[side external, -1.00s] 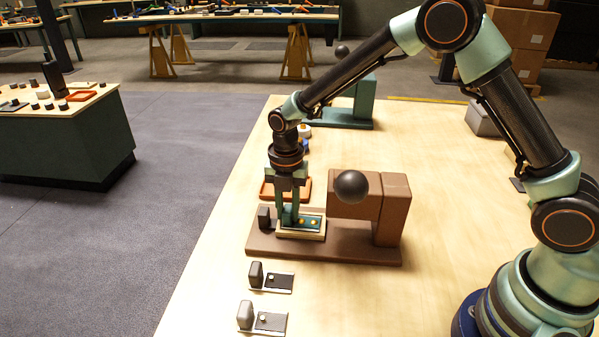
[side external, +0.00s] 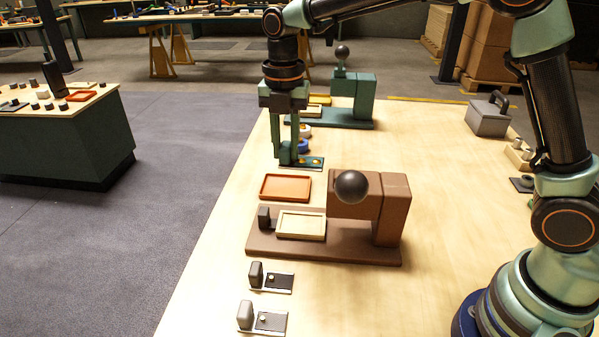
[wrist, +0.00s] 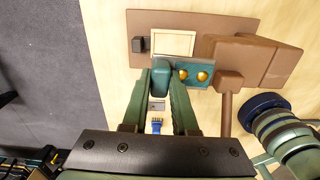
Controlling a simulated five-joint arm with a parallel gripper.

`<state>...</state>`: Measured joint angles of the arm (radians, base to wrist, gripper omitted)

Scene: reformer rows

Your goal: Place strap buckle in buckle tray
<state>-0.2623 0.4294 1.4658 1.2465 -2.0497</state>
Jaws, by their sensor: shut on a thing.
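My gripper (side external: 285,160) is shut on a dark teal plate with gold studs, which I take as the strap buckle (side external: 310,162). It holds the buckle in the air, clear of the brown press. In the wrist view the buckle (wrist: 195,76) sticks out to the right of the fingers (wrist: 160,72), with two gold studs showing. The buckle appears above and behind this tray in the side view.
The brown press (side external: 392,225) with a dark ball handle (side external: 352,187) carries an empty cream tray (side external: 302,238). A teal press (side external: 364,100) stands at the back. Two small dark stations (side external: 271,280) sit nearer the front.

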